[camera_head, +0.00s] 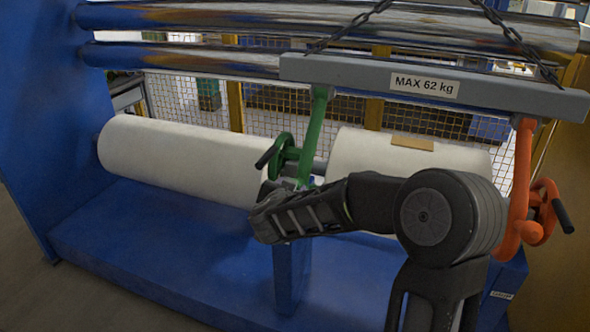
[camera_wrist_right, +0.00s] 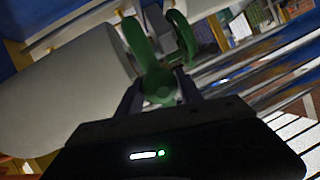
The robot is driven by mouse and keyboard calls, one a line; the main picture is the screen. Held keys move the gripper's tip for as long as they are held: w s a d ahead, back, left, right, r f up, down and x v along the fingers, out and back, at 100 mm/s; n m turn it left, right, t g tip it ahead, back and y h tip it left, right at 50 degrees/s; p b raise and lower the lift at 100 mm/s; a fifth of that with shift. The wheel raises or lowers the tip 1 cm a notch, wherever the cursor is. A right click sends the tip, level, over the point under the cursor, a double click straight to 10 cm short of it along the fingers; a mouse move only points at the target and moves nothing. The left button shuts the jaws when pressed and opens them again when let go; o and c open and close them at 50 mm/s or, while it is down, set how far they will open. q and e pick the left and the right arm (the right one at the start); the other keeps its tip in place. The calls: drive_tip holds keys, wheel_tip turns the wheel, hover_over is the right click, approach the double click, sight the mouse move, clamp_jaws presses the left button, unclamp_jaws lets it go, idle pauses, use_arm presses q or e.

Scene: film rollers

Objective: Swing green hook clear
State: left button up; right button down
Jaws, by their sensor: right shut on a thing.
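The green hook (camera_head: 315,130) hangs from the left end of the grey lifting beam (camera_head: 345,72). Its lower part reaches down between the two white film rolls, beside a green handwheel (camera_head: 284,156). My right gripper (camera_head: 284,190) is at the lower end of the hook; the arm partly hides this spot. In the right wrist view the two fingers (camera_wrist_right: 160,95) close on the green hook (camera_wrist_right: 158,82). An orange hook (camera_head: 520,180) hangs at the beam's right end. My left gripper is not in view.
The left film roll (camera_head: 180,160) and right film roll (camera_head: 400,160) lie close on either side of the hook. A blue post (camera_head: 290,275) stands below on the blue base (camera_head: 150,230). Chains (camera_head: 350,25) hold the beam, with steel rollers (camera_head: 200,60) behind.

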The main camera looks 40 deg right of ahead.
drive_tip(key=shift+s+a+r+p, duration=0.15)
drive_tip(key=shift+a+r+p, duration=0.1)
drive_tip(key=shift+r, duration=0.25)
drive_tip(key=shift+s+a+r+p, duration=0.1)
drive_tip(key=shift+r+p, duration=0.15)
drive_tip(key=shift+r, duration=0.2)
drive_tip(key=shift+s+a+r+p, duration=0.25)
drive_tip(key=shift+a+r+p, duration=0.15)
drive_tip(key=shift+r+p, duration=0.45)
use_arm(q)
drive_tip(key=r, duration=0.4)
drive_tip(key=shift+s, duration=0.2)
use_arm(e)
drive_tip(key=shift+f, duration=0.1)
drive_tip(key=c, duration=0.9)
unclamp_jaws()
drive_tip(key=shift+a+r, duration=0.1)
drive_tip(key=shift+r, duration=0.1)
drive_tip(key=shift+c, duration=0.2)
drive_tip(key=shift+o, duration=0.7)
drive_tip(key=shift+f, duration=0.15)
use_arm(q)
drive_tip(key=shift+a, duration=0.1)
